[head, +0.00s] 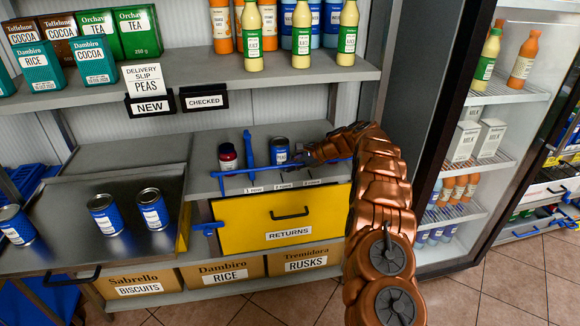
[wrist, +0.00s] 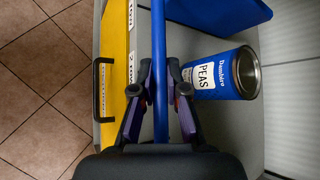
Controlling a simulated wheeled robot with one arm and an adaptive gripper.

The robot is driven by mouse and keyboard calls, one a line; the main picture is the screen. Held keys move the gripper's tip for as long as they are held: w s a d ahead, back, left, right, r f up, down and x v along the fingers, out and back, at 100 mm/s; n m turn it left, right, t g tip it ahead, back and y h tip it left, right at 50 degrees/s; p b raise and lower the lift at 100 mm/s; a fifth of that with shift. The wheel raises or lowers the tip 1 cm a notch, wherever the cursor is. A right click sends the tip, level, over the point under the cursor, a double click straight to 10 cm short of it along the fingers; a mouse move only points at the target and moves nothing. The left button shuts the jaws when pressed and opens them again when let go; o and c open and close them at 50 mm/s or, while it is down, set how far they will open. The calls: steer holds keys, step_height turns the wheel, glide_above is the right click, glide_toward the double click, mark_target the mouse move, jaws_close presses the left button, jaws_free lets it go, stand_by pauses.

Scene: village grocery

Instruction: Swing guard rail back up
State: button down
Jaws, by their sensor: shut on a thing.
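The guard rail (head: 245,171) is a thin blue bar running along the front of the small grey shelf above the yellow returns drawer. In the wrist view the rail (wrist: 159,30) passes between the fingers of my gripper (wrist: 160,78). My gripper (head: 303,155) is shut on the rail toward its right part in the head view, with the bar crossing the fingers. A blue peas can (wrist: 222,76) stands close beside the fingers; it also shows behind the rail in the head view (head: 279,151). The rail's right end is partly hidden by my arm.
A dark red jar (head: 228,157) and a blue upright piece (head: 248,149) stand behind the rail. The yellow drawer (head: 270,222) is below. Several blue cans stand on the metal tray (head: 75,205) at left. A glass-doored fridge (head: 490,130) is at right.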

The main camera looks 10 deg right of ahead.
steer(key=shift+w+r, duration=0.1)
steer(key=shift+r, duration=0.1)
steer(key=c, duration=1.2)
jaws_free()
steer(key=shift+f, duration=0.1)
steer(key=v, duration=1.2)
